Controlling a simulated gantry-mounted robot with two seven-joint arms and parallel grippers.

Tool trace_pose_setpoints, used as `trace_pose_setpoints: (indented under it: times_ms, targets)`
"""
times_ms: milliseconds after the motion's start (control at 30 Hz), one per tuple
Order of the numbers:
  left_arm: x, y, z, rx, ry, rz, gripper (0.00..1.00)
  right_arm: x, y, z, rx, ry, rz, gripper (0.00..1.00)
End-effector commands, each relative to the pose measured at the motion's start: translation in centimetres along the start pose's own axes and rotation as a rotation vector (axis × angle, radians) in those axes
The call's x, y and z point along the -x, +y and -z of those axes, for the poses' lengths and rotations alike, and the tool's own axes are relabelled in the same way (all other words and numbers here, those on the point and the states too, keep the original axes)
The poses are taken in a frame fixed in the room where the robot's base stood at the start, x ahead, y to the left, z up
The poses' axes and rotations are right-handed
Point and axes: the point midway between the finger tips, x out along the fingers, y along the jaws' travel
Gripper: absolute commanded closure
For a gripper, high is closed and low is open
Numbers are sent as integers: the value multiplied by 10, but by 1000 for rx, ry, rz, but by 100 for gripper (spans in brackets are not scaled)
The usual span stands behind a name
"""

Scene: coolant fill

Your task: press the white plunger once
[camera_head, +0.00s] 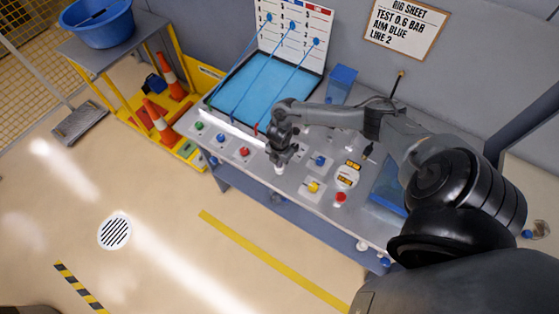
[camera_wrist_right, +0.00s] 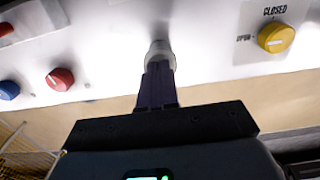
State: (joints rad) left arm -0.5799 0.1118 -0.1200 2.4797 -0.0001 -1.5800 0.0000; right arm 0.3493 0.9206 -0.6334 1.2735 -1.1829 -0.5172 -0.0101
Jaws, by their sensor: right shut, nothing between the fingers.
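The white plunger (camera_wrist_right: 160,50) stands on the light grey bench top, straight ahead of my right fingertips in the right wrist view. My right gripper (camera_wrist_right: 157,72) is shut and empty, its dark fingers lined up with the plunger's near end. I cannot tell whether they touch it or stop just short. In the head view my right gripper (camera_head: 280,164) points down at the bench near its front edge, with a small white piece of the plunger (camera_head: 279,170) showing below it. My left gripper is not in view.
A red knob (camera_wrist_right: 60,79) and a blue knob (camera_wrist_right: 9,90) sit left of the plunger; a yellow knob (camera_wrist_right: 276,38) marked CLOSED sits right. A blue tray (camera_head: 262,88) lies behind. A red button (camera_head: 340,197) is farther right along the bench.

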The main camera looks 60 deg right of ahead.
Motion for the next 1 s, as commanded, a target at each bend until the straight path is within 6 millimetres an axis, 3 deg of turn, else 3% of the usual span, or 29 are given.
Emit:
trace_pose_setpoints:
  times_ms: [167, 367, 567, 1000]
  targets:
    - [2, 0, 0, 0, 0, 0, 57, -2, -3, 0, -4, -2, 5, 100]
    - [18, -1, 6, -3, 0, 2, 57, 16, -3, -1, -4, -2, 5, 100]
    - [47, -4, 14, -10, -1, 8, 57, 47, -3, -2, -3, -2, 2, 100]
    - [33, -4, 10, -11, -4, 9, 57, 121, -1, -2, -1, -2, -2, 100]
